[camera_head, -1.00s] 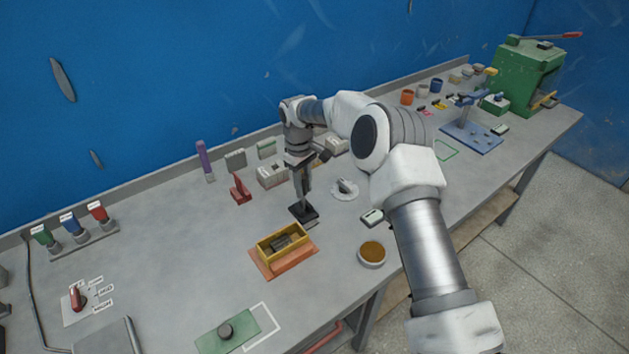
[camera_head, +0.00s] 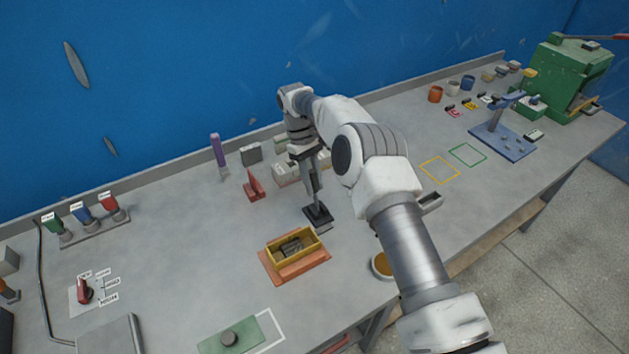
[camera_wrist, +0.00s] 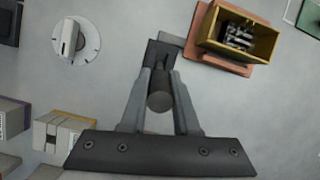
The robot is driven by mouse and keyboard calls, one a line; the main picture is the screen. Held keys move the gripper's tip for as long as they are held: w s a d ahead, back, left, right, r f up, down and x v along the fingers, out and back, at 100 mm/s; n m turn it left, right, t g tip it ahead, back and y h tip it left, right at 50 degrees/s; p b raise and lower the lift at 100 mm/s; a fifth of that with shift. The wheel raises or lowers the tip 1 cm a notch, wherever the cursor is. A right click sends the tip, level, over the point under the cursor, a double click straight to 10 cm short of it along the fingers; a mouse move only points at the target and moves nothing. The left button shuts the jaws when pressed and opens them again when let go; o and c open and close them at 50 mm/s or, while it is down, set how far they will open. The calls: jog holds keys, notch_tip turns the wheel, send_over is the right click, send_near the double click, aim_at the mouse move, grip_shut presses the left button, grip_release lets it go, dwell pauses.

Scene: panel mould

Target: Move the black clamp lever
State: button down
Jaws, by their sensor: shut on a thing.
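The black clamp (camera_head: 318,216) stands on the bench in the head view, with a dark flat base and an upright lever. My gripper (camera_head: 314,192) points down over it. In the wrist view, the gripper (camera_wrist: 160,100) has its two fingers on either side of the lever's grey round end (camera_wrist: 159,96) and is shut on it. The clamp's dark base (camera_wrist: 157,49) shows beyond the fingertips; part of the lever is hidden by the fingers.
A yellow box (camera_head: 297,245) with dark parts inside sits on an orange plate just in front of the clamp. A red clamp (camera_head: 253,186) stands to the left. Pale blocks (camera_head: 285,174) are behind. A white dial (camera_wrist: 76,42) lies nearby. Bare bench lies left of the box.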

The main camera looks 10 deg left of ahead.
dwell(0.4)
jog(key=c, duration=0.6)
grip_release()
jog(key=shift+c, duration=0.2)
jog(key=r, duration=0.3)
jog(key=r+b, duration=0.1)
jog(key=shift+d+r, duration=0.2)
jog(key=shift+d, duration=0.05)
jog(key=d+r+b, duration=0.1)
jog(key=d+r, duration=0.5)
jog(key=d, duration=0.5)
jog(key=shift+s+r+b, duration=0.2)
jog(key=shift+r+b, duration=0.1)
jog(key=shift+b, duration=0.05)
